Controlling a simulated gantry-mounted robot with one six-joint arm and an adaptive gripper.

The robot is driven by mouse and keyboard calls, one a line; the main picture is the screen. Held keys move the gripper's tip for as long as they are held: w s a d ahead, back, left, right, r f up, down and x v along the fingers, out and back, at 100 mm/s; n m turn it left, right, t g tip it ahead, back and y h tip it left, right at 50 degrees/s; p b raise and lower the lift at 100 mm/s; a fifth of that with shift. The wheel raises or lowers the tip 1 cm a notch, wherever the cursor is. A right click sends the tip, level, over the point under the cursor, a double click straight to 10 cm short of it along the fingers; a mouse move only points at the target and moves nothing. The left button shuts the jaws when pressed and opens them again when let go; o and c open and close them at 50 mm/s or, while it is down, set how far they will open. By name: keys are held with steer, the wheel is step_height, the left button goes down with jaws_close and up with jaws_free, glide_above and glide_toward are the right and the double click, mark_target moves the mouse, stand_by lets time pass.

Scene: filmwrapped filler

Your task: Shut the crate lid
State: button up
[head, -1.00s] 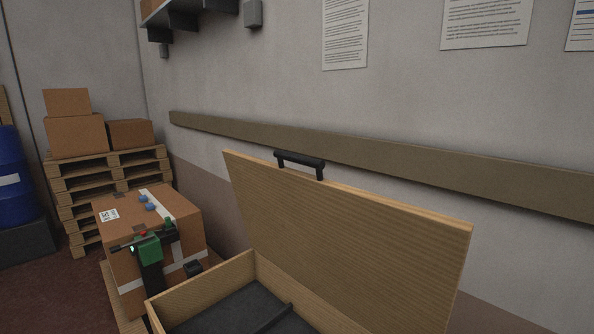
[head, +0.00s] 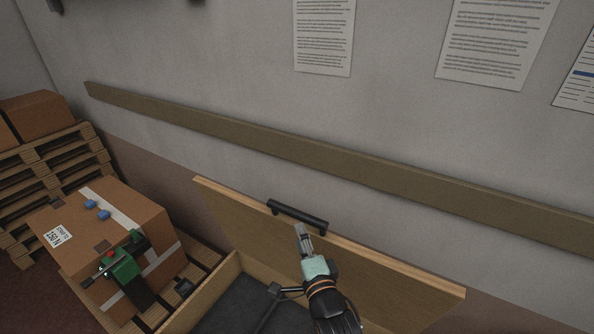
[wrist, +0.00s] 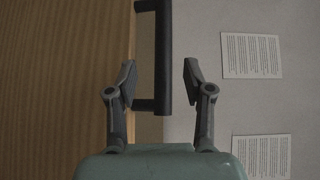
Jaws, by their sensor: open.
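The wooden crate (head: 213,284) stands low in the head view with its dark inside showing. Its lid (head: 240,217) is raised and leans up toward the wall. A black bar handle (head: 297,216) sits on the lid's top edge. My gripper (head: 299,228) is in front of the lid, just below the handle in the picture. In the wrist view the open fingers (wrist: 159,80) stand on either side of the handle's line (wrist: 163,50), and the lid's wood (wrist: 60,80) is at left. I cannot tell whether a finger touches the handle.
A cardboard box (head: 100,240) with a green tape dispenser (head: 122,268) and small blue items stands left of the crate. Stacked pallets (head: 50,180) are further left. The wall behind carries a wooden rail (head: 400,190) and paper sheets (head: 323,35).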

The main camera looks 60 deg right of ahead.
mark_target(300, 220)
steer(key=shift+s+d+r+m, duration=0.3)
steer(key=shift+d+r, duration=0.05)
steer(key=shift+d, duration=0.3)
steer(key=shift+d+f, duration=0.1)
steer(key=shift+f, duration=0.05)
steer(key=x, duration=0.7)
steer(key=shift+w+d, duration=0.1)
steer(key=shift+d, duration=0.05)
steer(key=shift+c, duration=0.2)
jaws_close()
